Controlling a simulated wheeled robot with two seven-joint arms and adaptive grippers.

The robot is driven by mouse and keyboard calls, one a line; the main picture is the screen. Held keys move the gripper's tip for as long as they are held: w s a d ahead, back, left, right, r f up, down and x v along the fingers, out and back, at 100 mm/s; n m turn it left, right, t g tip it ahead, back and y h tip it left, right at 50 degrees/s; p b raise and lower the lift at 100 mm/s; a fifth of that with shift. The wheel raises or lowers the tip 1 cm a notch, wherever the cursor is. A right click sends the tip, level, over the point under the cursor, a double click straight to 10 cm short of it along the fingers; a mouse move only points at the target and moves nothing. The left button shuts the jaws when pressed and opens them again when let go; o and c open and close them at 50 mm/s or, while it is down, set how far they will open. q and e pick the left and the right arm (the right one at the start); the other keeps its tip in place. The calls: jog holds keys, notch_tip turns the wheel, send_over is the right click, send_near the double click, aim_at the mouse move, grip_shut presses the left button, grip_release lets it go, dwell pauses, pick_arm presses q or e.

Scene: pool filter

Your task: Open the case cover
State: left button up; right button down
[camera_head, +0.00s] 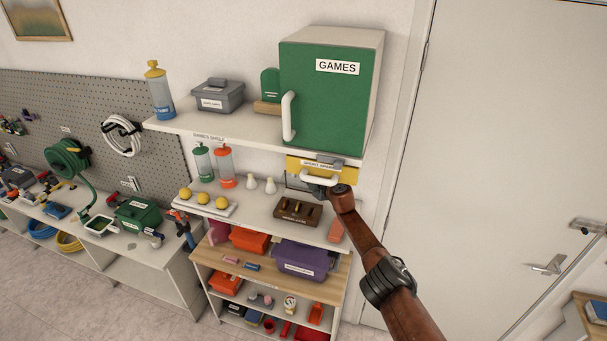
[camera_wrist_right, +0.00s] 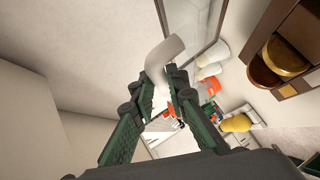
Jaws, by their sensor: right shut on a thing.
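A yellow-fronted case (camera_head: 293,169) hangs or sits just below the upper shelf, under the green cabinet. It has a white label and a curved white handle (camera_head: 305,178). My right gripper (camera_head: 322,186) is at this handle, its arm coming up from the lower right. In the right wrist view my gripper (camera_wrist_right: 161,105) is shut on the white handle (camera_wrist_right: 163,54), which rises between the two dark green fingers. The yellow cover is partly hidden by the handle and my gripper, and I cannot tell how far it is tilted. My left gripper is not in view.
The green GAMES cabinet (camera_head: 325,105) stands closed above, on the upper shelf (camera_head: 215,133). A brown tray (camera_head: 297,212) and yellow balls (camera_head: 203,197) are on the shelf below. A purple box (camera_head: 300,258) sits lower. A white door (camera_head: 510,130) is to the right.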

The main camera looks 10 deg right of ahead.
jog(key=shift+w+a+r, duration=0.1)
jog(key=shift+a+r, duration=0.15)
jog(key=shift+r, duration=0.35)
jog(key=c, duration=2.1)
grip_release()
jog(key=shift+o, duration=0.3)
jog(key=shift+s, duration=0.2)
jog(key=shift+d+f, duration=0.1)
jog(key=shift+f, duration=0.15)
jog(key=shift+d, duration=0.1)
jog(key=shift+s+r, duration=0.1)
jog(key=s+d, duration=0.4)
jog(key=s, duration=0.8)
jog(key=shift+d, duration=0.2)
